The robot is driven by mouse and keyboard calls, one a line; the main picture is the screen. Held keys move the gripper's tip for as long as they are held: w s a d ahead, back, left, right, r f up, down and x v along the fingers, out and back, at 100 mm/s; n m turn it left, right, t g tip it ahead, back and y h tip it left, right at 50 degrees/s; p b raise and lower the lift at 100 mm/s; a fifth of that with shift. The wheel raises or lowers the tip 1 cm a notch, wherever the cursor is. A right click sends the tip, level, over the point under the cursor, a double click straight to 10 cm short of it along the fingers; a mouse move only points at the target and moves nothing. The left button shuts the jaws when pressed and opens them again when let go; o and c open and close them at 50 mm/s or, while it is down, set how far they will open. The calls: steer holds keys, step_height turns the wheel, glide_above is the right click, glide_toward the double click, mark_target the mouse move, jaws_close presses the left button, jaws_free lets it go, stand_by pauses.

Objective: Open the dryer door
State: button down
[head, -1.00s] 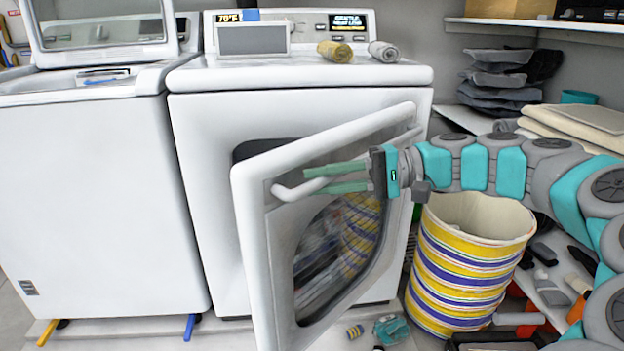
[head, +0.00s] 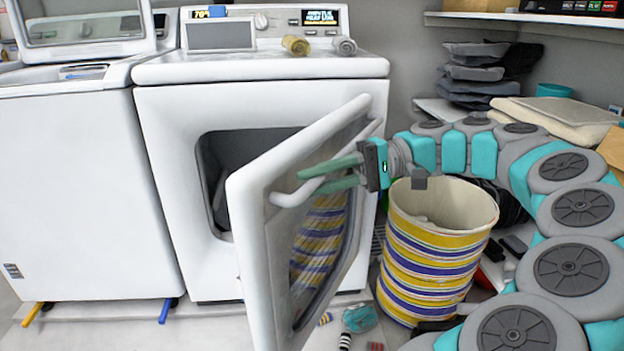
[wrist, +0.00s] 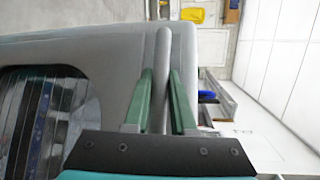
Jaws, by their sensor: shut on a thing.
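The white dryer (head: 262,90) stands in the middle of the head view. Its door (head: 250,215) is swung well out toward me, and part of the dark drum opening (head: 222,165) shows behind it. A bar handle (head: 293,197) runs along the door's free edge. My gripper (head: 325,176) reaches in from the right with its green fingers shut around the handle. In the wrist view the bar (wrist: 162,80) runs between the two green fingers (wrist: 162,100), beside the door's grey face and dark window.
A striped basket (head: 435,255) stands right of the door, close to my arm. A white washer (head: 85,180) stands left of the dryer. Small items, including a teal one (head: 360,319), lie on the floor below the door. Shelves with folded cloths (head: 555,125) are at right.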

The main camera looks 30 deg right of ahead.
mark_target(285, 169)
steer(key=shift+f, duration=0.1)
steer(key=c, duration=0.8)
jaws_free()
steer(key=shift+o, duration=0.2)
step_height(285, 169, up, 4)
steer(key=shift+f, duration=0.15)
steer(key=shift+o, duration=0.2)
steer(key=shift+s, duration=0.35)
steer(key=s+a, duration=0.1)
steer(key=s, duration=0.4)
steer(key=s+a+r, duration=0.1)
steer(key=s, duration=0.4)
steer(key=s+a, duration=0.2)
steer(key=s, duration=0.2)
steer(key=shift+s+r+b, duration=0.2)
steer(key=shift+s+b, duration=0.2)
steer(key=shift+c, duration=0.2)
